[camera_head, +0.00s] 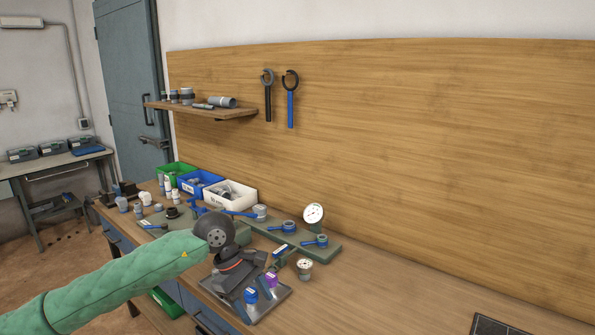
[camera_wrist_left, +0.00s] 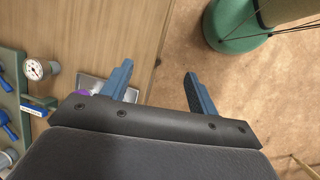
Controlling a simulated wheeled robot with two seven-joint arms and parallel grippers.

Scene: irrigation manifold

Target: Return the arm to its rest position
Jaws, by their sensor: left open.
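My left arm, in a green sleeve, comes in from the left in the head view and reaches over the bench. The tray (camera_wrist_left: 88,84) is partly hidden behind one finger. My right gripper is not in view.
A green manifold board (camera_head: 328,256) with blue-handled valves and a gauge (camera_head: 313,213) stands close behind the gripper. Green, blue and white bins (camera_head: 238,205) stand farther back. The bench's right part is mostly clear, except a dark panel (camera_head: 500,326).

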